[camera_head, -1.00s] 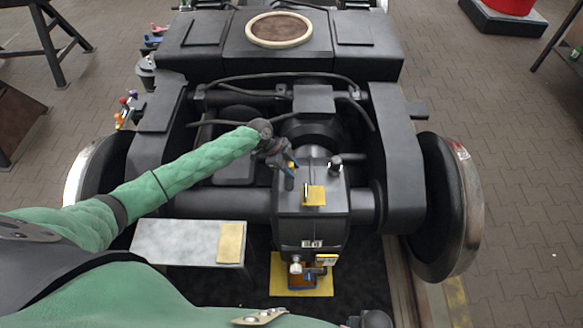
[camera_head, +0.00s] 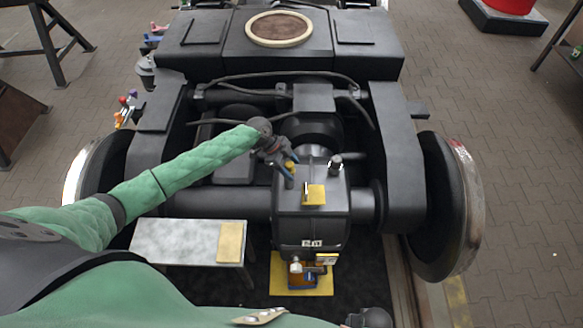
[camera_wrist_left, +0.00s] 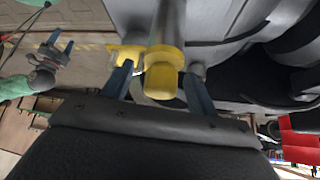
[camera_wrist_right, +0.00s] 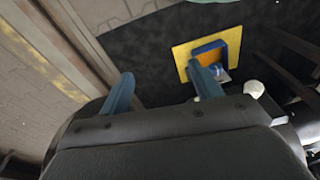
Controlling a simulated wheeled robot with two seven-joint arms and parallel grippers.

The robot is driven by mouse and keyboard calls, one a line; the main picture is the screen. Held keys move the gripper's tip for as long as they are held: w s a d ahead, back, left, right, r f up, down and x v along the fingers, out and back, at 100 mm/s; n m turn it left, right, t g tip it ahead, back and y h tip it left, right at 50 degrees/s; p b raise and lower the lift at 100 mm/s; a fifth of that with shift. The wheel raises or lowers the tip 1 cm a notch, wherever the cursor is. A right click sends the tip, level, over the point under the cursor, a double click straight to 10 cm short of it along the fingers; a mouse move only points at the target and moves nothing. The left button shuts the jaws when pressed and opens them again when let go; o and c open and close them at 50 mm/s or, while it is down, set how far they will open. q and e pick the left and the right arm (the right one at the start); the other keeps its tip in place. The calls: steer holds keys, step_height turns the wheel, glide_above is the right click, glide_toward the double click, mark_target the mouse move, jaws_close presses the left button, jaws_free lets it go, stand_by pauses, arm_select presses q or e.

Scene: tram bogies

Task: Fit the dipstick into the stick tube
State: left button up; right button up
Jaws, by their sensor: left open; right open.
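An upright yellow-ended piece, which looks like the dipstick's grip (camera_head: 289,171), stands at the upper left corner of the dark gear case (camera_head: 311,218). In the left wrist view its yellow end (camera_wrist_left: 162,80) lies between my open left fingers, with a gap on either side. My left gripper (camera_head: 289,165) is over it. I cannot tell the stick tube apart there, nor whether the dipstick sits in it. My right gripper (camera_wrist_right: 163,88) is open and empty; it also shows in the left wrist view (camera_wrist_left: 60,47). In the head view only its dark wrist shows at the bottom edge.
A dark round cap (camera_head: 335,162) and a yellow tag (camera_head: 314,194) sit on the gear case. Below lies a yellow mat (camera_head: 318,286) with a blue and orange item (camera_head: 299,274). A grey bench (camera_head: 178,241) stands left. Wheels and frame beams flank the case.

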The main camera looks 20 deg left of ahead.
arm_select(q)
steer(key=b+v, duration=0.2)
steer(key=v, duration=0.4)
steer(key=shift+a, duration=0.1)
steer(key=shift+a+r, duration=0.25)
steer(key=shift+r, duration=0.25)
arm_select(e)
step_height(320, 180, up, 10)
steer(key=w+a, duration=0.1)
steer(key=w, duration=0.1)
steer(key=shift+w+a, duration=0.15)
steer(key=shift+w, duration=0.1)
arm_select(q)
steer(key=shift+a, duration=0.1)
arm_select(e)
steer(key=shift+a+f, duration=0.1)
